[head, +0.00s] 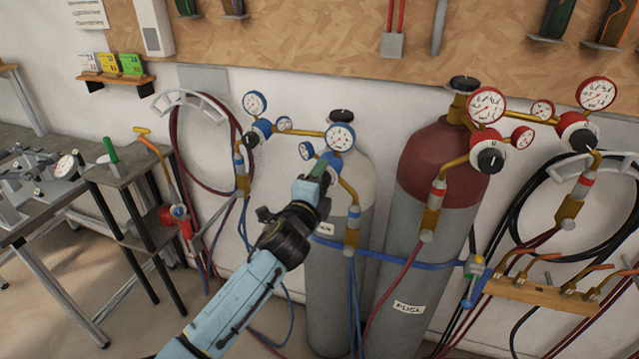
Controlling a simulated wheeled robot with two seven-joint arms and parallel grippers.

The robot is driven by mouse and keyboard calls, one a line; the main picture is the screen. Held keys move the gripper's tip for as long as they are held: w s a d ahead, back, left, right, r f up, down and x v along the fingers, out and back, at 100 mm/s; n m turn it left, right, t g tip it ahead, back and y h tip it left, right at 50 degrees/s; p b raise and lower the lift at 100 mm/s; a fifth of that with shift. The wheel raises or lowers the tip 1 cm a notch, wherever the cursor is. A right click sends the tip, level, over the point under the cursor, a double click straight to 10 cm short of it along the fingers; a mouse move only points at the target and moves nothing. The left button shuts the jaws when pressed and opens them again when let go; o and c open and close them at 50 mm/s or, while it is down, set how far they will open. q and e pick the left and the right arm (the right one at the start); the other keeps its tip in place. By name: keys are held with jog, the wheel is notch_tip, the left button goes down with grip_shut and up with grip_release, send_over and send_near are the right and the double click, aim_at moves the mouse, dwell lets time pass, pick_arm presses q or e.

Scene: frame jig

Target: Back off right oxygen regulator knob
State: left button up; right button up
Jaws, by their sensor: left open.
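The right oxygen regulator, with blue-rimmed gauges (340,137), sits in front of the grey cylinder (335,265) with the pale top. My left gripper (318,178) is at this regulator, just below its large gauge, and its jaws are open. The gripper covers much of the regulator body, so its knob is mostly hidden, and I cannot tell whether the fingers touch it. The left oxygen regulator (262,128) shows its dark knob (250,139) uncovered, to the left. My right gripper is not in view.
A red-topped cylinder (440,160) with red-gauge regulators (486,105) stands to the right. Hoses hang below and on wall hooks. A wooden torch rack (540,293) is at lower right. A small dark stand (120,175) and a metal workbench are at left.

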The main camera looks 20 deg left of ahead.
pick_arm(q)
jog(key=shift+s, duration=0.1)
jog(key=s, duration=1.3)
jog(key=shift+a, duration=0.25)
jog(key=shift+s, duration=0.1)
notch_tip(320, 180, down, 23)
jog(key=s+a+n+g, duration=0.2)
jog(key=s+n+g, duration=0.1)
jog(key=n+g, duration=0.15)
jog(key=s+a+f+n+g+b, duration=0.1)
jog(key=s+f+n+g, duration=0.1)
jog(key=s+f, duration=0.45)
jog(key=s+a+f+n+g, duration=0.1)
jog(key=s+f+g, duration=0.2)
jog(key=f, duration=0.7)
jog(key=s+f+n+g, duration=0.2)
jog(key=s+f, duration=0.4)
jog(key=s, duration=0.4)
jog(key=s+a+f+n+g+b, duration=0.1)
jog(key=s+f+n+g, duration=0.2)
jog(key=s+f, duration=0.3)
jog(key=s+a+f+n+g, duration=0.1)
jog(key=s+f, duration=0.5)
jog(key=s, duration=1)
jog(key=n+g, duration=0.1)
jog(key=n, duration=0.1)
jog(key=shift+s+a+f+n+y, duration=0.2)
jog(key=shift+f+n+y, duration=0.1)
jog(key=shift+f+n, duration=0.1)
